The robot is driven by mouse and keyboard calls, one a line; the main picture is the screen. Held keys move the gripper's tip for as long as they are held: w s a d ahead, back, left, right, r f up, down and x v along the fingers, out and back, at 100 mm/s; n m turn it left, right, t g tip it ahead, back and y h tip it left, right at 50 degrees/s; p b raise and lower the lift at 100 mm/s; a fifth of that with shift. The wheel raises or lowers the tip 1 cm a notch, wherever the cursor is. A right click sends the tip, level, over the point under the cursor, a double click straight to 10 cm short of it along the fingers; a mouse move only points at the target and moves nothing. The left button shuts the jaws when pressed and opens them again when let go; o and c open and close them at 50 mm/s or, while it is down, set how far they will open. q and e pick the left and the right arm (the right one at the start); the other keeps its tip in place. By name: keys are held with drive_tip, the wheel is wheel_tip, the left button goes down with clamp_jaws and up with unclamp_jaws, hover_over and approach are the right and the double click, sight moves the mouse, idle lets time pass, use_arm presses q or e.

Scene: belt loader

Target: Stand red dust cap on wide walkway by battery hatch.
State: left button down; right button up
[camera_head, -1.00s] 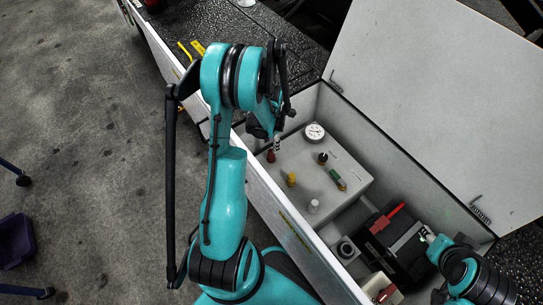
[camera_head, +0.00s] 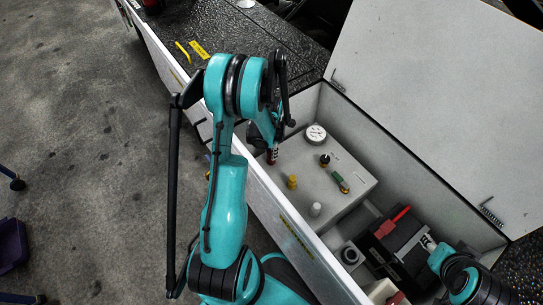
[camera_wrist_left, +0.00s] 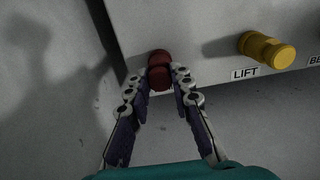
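The red dust cap (camera_head: 271,158) is on the grey panel block inside the open white bin, at the block's left corner. In the left wrist view the red cap (camera_wrist_left: 159,76) is between my left gripper's fingertips. My left gripper (camera_head: 273,148) reaches down to it from above; the fingertips (camera_wrist_left: 158,80) are close on both sides, and I cannot tell whether they press on it. The black textured walkway (camera_head: 225,28) runs along the top; I cannot make out which part is the battery hatch. My right gripper (camera_head: 430,243) is at lower right, its fingers unclear.
A yellow cap (camera_head: 292,182), a white cap (camera_head: 315,209), a dark-topped port (camera_head: 324,159) and a gauge (camera_head: 316,133) are on the same block. The raised white lid (camera_head: 435,95) stands at the right.

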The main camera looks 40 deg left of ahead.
use_arm(q)
drive_tip(key=shift+r+p, duration=0.35)
drive_tip(key=shift+r, duration=0.3)
idle(0.7)
drive_tip(key=shift+r+p, duration=0.95)
drive_tip(key=shift+r, duration=0.5)
